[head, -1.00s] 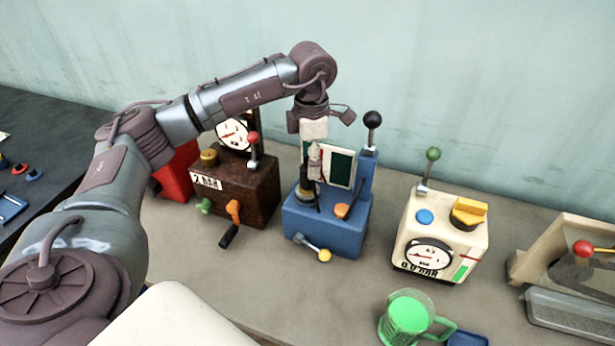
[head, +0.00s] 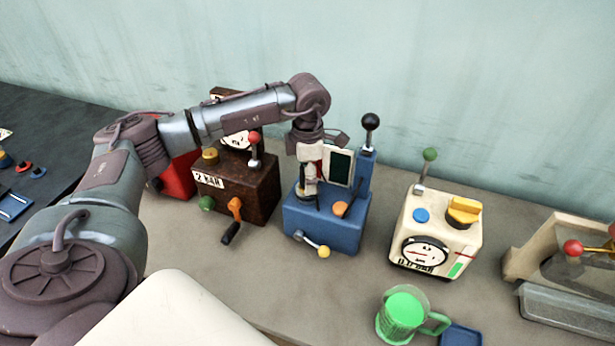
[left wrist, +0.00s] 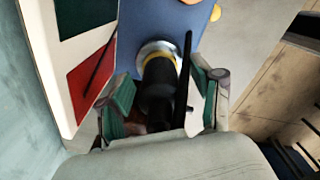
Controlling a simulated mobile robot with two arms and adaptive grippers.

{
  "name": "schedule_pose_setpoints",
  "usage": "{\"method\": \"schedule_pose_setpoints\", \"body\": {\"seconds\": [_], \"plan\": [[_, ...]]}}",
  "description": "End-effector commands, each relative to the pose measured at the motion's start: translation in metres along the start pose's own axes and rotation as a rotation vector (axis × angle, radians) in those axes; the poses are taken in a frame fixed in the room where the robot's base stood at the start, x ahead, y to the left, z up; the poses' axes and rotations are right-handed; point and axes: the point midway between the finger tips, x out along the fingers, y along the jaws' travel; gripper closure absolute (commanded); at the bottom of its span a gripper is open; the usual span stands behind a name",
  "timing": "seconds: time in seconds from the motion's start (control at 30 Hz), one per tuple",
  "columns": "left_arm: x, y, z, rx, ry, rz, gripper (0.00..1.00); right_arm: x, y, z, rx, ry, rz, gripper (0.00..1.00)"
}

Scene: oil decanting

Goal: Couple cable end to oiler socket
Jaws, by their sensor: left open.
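A blue machine (head: 325,225) stands mid-counter, with a tall black-knobbed lever and a panel at its back. In the left wrist view its blue top (left wrist: 180,20) carries a black cylinder (left wrist: 158,85) with a yellow ring and a metal collar at its base. I cannot tell whether this cylinder is the cable end or the socket. My left gripper (head: 308,192) points down over the left part of the machine. Its green-padded fingers are open, one on each side of the cylinder, with visible gaps. In the head view the gripper mostly hides the cylinder. My right gripper is out of view.
A brown machine (head: 245,190) with an orange lever stands left, beside a red object (head: 180,175). A cream machine (head: 435,235) with a gauge stands right. A green-filled jug (head: 402,315) and a blue tray (head: 461,336) are in front. The panel (left wrist: 85,65) is close beside the gripper.

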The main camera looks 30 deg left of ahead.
Motion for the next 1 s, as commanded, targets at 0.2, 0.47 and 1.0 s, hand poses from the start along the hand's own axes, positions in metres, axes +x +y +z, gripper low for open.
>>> {"method": "schedule_pose_setpoints", "body": {"seconds": [0.2, 0.47, 1.0], "plan": [[0.0, 0.0, 0.0, 0.0, 0.0, 0.0, 0.55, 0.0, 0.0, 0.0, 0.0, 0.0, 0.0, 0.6], [-0.001, 0.0, 0.0, 0.0, -0.001, 0.0, 0.95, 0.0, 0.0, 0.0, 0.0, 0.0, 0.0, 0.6], [-0.051, 0.001, 0.001, 0.0, -0.007, 0.005, 1.0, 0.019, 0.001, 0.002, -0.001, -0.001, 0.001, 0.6]]}}
